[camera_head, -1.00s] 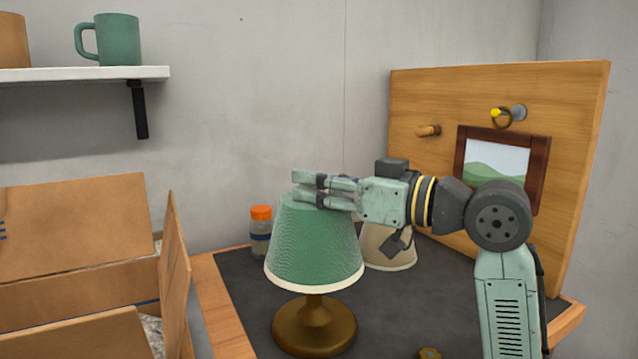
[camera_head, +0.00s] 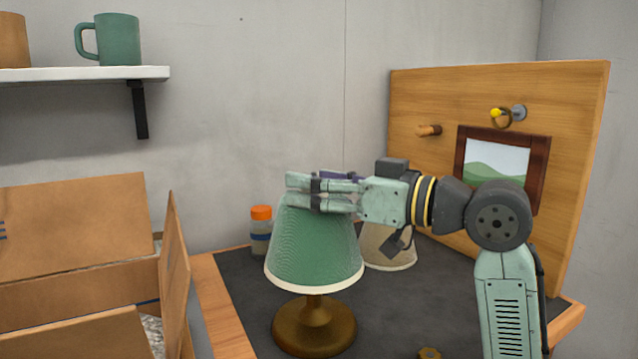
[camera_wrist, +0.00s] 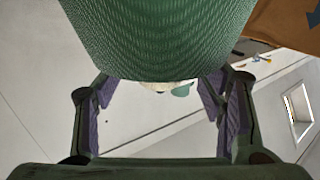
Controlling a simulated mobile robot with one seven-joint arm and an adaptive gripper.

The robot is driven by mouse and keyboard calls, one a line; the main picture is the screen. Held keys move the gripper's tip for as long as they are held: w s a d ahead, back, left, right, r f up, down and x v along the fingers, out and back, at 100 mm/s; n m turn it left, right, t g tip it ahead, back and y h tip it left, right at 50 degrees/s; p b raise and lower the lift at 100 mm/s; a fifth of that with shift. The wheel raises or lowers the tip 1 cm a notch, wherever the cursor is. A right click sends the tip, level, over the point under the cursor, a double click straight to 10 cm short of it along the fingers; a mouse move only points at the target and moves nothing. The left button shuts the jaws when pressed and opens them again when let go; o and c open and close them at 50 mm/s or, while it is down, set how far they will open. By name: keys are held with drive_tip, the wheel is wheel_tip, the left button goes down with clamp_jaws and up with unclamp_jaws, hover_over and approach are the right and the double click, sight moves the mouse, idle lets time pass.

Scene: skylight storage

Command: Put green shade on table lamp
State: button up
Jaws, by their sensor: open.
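The green shade (camera_head: 315,250) sits over the brass lamp base (camera_head: 315,328) on the dark table top, looking upright and roughly centred on it. In the wrist view the shade (camera_wrist: 155,35) fills the top of the picture, beyond and between the spread fingers. My gripper (camera_head: 305,192) is at the top rim of the shade, coming from the right. Its jaws (camera_wrist: 160,105) are open. The fingers overlap the rim in the head view, and I cannot tell whether they touch it. The lamp's top fitting is hidden inside the shade.
A beige shade (camera_head: 388,248) stands behind my forearm. An orange-capped jar (camera_head: 261,230) is behind the green shade. An open cardboard box (camera_head: 80,285) is at the left. A wooden board (camera_head: 575,150) with pegs and a picture stands at the right.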

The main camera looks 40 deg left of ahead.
drive_tip(key=shift+d, duration=0.15)
drive_tip(key=shift+w+d, duration=0.15)
drive_tip(key=shift+d, duration=0.9)
drive_tip(key=shift+w+d, duration=0.15)
drive_tip(key=shift+d, duration=0.9)
drive_tip(key=w+d, duration=0.1)
drive_tip(key=d, duration=1.1)
drive_tip(key=shift+w, duration=0.3)
idle(0.8)
